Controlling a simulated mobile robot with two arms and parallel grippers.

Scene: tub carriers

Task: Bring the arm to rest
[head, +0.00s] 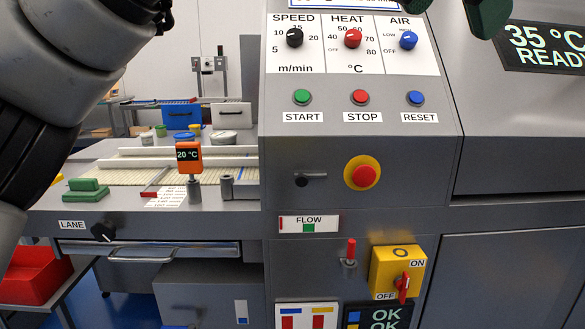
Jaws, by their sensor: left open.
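My left arm fills the left edge of the head view, close to the camera, and runs out of the picture at the top. Two dark green fingers of my left gripper (450,20) hang in from the top edge, right of the middle. They are apart with nothing between them, in front of the upper part of the machine. The rest of the gripper is cut off by the frame. My right gripper is not in view.
The grey control panel (360,190) has speed (294,37), heat (353,38) and air (408,40) knobs and several buttons. A yellow switch box (385,268) sits below. At left are a lane bench (130,215) with small tubs and a red bin (30,277).

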